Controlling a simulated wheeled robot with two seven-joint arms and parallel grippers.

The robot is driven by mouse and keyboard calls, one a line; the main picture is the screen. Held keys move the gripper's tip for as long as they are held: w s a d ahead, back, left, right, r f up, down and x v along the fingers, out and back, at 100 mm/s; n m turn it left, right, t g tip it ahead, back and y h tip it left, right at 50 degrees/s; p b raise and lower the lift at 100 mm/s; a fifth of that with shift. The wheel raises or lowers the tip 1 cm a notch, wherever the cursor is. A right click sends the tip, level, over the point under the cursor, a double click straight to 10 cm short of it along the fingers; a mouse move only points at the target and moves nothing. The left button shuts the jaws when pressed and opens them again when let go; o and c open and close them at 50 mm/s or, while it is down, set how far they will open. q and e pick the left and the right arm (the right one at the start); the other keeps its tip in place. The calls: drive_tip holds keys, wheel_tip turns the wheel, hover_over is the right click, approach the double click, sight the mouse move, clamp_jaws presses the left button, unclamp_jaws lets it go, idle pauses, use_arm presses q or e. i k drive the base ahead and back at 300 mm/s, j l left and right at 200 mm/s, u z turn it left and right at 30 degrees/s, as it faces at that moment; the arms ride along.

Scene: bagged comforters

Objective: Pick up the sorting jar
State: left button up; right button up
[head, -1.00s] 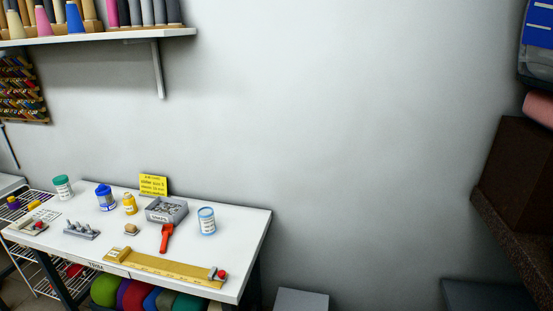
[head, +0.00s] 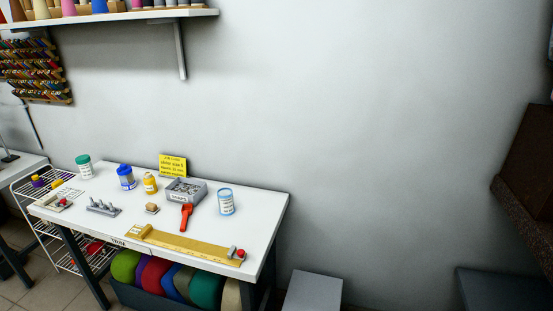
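Several containers stand upright on the white table (head: 250,212), and I cannot tell which one is the sorting jar. A white jar with a light blue rim and a label (head: 226,202) stands near the right end. A white jar with a green lid (head: 84,167) stands at the back left. A blue container with a pale label (head: 125,177) and a small yellow bottle (head: 150,183) stand between them. Neither of my grippers is in view.
A grey tray of small parts (head: 186,191), an orange-red tool (head: 186,216) and a long yellow ruler-like bar (head: 190,244) share the table. A yellow sign (head: 173,166) stands behind. A grey box (head: 312,291) sits right of the table. A shelf (head: 120,16) hangs above.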

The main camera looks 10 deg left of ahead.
sight(226, 196)
drive_tip(key=i+l+u, duration=0.1)
drive_tip(key=u, duration=0.25)
drive_tip(key=l+u, duration=0.15)
drive_tip(key=u, duration=0.2)
drive_tip(key=i+l+u, duration=0.1)
drive_tip(key=u, duration=0.25)
